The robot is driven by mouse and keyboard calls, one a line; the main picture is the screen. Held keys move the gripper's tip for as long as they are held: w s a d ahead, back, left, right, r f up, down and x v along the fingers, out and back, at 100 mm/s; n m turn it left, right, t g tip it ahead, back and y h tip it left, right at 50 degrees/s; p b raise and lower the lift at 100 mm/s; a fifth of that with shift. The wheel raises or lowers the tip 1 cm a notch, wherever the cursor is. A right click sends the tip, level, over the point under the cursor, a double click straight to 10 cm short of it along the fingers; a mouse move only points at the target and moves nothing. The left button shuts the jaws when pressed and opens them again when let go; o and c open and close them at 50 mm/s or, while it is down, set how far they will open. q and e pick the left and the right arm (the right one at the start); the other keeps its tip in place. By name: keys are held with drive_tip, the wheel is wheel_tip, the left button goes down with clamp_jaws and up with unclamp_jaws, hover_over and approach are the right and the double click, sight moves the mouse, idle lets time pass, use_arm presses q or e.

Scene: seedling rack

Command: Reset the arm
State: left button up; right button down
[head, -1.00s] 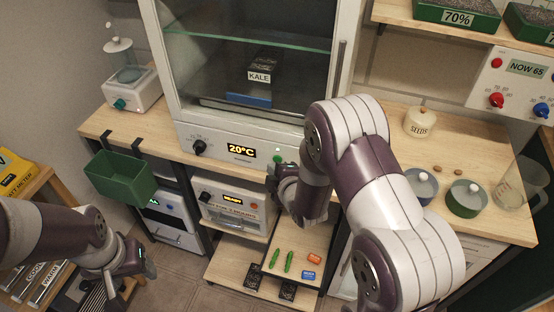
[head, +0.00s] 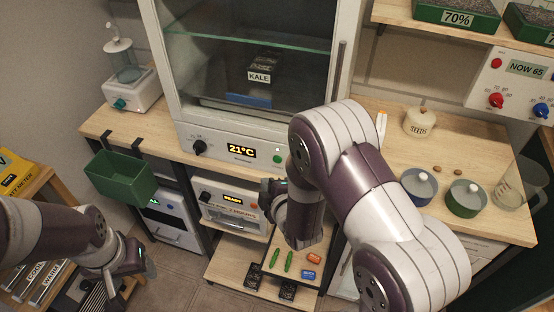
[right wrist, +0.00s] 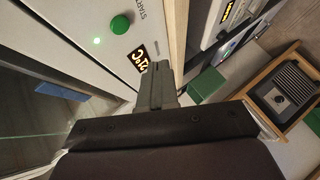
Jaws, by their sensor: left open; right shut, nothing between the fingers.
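My right arm reaches in from the right across the wooden counter. Its gripper (head: 270,195) is in front of the cabinet's control panel, partly hidden by my own wrist. In the right wrist view its fingers (right wrist: 155,85) are shut and empty, near the green START button (right wrist: 120,26) and the temperature display. My left gripper (head: 142,265) is open and empty at the lower left, below the green bin (head: 120,178). The glass-door cabinet (head: 245,153) reads 21°C and holds a dark pot labelled KALE (head: 262,70).
A pull-out shelf below holds green pods (head: 289,261), an orange block (head: 314,258) and a blue block (head: 308,274). A seeds jar (head: 419,122) and two round pots (head: 464,199) stand on the right counter.

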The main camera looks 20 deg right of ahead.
idle(0.5)
drive_tip(key=s+f+m+g, duration=0.6)
drive_tip(key=s+m, duration=0.1)
drive_tip(key=s, duration=0.1)
drive_tip(key=s+d+r+m+g, duration=0.2)
drive_tip(key=s+r+m, duration=0.2)
drive_tip(key=r, duration=0.2)
drive_tip(key=s+d+r+m+g+h, duration=0.1)
drive_tip(key=s+d+r+m+g, duration=0.2)
drive_tip(key=s+r+m, duration=0.1)
drive_tip(key=shift+s+r+g, duration=0.3)
drive_tip(key=shift+s+r, duration=0.2)
drive_tip(key=shift+r, duration=0.4)
